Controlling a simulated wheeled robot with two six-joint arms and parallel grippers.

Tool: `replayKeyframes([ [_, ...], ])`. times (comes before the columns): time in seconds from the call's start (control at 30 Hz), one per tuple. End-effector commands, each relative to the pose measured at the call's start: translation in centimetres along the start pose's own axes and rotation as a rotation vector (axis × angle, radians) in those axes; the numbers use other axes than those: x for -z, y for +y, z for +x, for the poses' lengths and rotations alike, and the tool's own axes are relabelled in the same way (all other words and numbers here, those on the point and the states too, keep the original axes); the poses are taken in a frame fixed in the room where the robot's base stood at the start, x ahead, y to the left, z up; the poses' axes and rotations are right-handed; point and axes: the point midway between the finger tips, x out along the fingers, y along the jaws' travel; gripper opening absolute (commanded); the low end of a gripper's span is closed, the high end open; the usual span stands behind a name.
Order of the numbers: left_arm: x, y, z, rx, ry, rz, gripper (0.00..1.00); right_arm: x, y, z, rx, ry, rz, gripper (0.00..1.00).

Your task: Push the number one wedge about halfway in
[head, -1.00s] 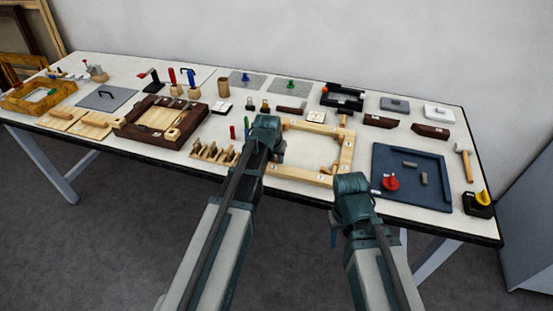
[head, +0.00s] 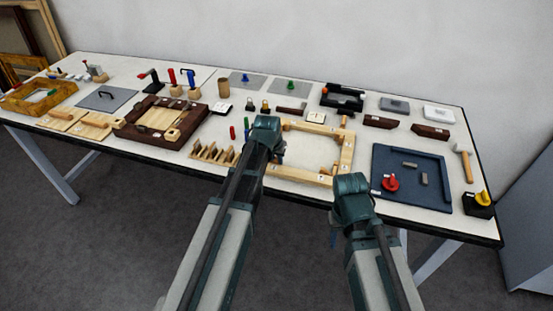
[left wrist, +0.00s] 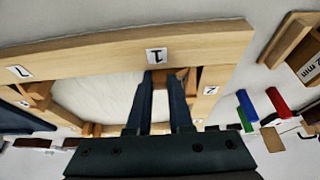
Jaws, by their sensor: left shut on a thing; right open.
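The light wooden frame (head: 346,158) lies on the table, with number labels on its sides. In the left wrist view, its near bar (left wrist: 100,53) carries the label 1 (left wrist: 157,56). My left gripper (left wrist: 170,80) is at the inner side of that bar, beside the label. It is shut on a small brown wooden piece (left wrist: 173,76), which seems to be the number one wedge; the fingers hide much of it. In the head view, my left gripper (head: 278,156) is at the frame's left side, mostly hidden by my arm. My right gripper (head: 333,239) is open, low in front of the table edge.
A slotted wooden rack (head: 213,153) stands left of my left arm, with red and green pegs behind it. A dark blue tray (head: 432,190) with a red knob lies to the right. A mallet (head: 463,160) lies beyond it. The frame's middle is clear.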

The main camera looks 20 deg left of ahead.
Motion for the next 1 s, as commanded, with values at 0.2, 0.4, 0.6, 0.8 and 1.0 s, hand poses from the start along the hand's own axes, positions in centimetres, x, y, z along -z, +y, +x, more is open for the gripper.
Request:
replayKeyframes([
  [0.2, 0.0, 0.0, 0.0, 0.0, -0.001, 0.0, 0.0, 0.0, 0.0, 0.0, 0.0, 0.0, 0.0, 0.5],
  [0.4, 0.0, 0.0, 0.0, 0.0, -0.001, 0.0, 0.0, 0.0, 0.0, 0.0, 0.0, 0.0, 0.0, 0.5],
  [0.6, 0.0, -1.1, 0.0, 0.001, -0.001, -0.002, 0.0, 0.0, 0.0, 0.0, 0.0, 0.0, 0.0, 0.5],
  [0.8, 0.0, -1.2, 0.0, 0.001, -0.001, 0.0, 0.0, 0.0, 0.0, 0.0, 0.0, 0.0, 0.0, 0.5],
  [1.0, 0.0, -1.1, 0.0, 0.0, -0.001, 0.0, 0.5, 0.0, 0.0, 0.0, 0.0, 0.0, 0.0, 0.5],
])
